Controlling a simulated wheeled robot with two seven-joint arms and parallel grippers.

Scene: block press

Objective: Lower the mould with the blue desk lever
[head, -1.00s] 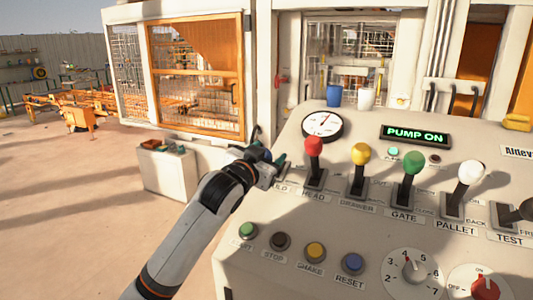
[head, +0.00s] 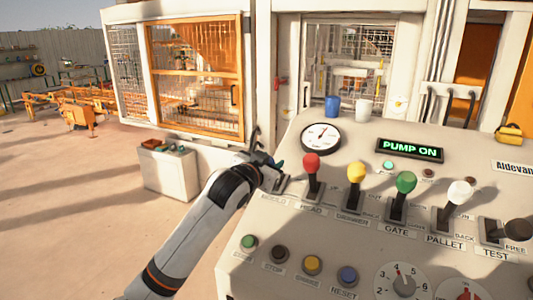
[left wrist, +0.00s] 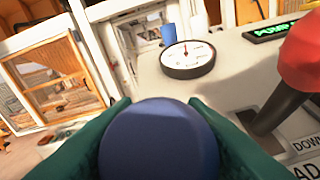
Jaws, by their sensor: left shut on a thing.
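The control desk (head: 330,222) fills the right of the head view. Its MOULD lever stands at the desk's left end, and its blue knob (left wrist: 158,142) fills the lower middle of the left wrist view. My left gripper (head: 272,166) is shut on this knob, with green fingers on both sides of it. In the head view the gripper and arm mostly hide the lever. The mould itself I cannot make out behind the orange-framed mesh door (head: 195,78). My right gripper is not in view.
The red HEAD lever (head: 312,163) stands close on the right, then yellow, green, white and black levers. A gauge (head: 321,137) and a lit PUMP ON display (head: 410,149) sit behind. Blue (head: 332,106) and white cups stand at the back edge.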

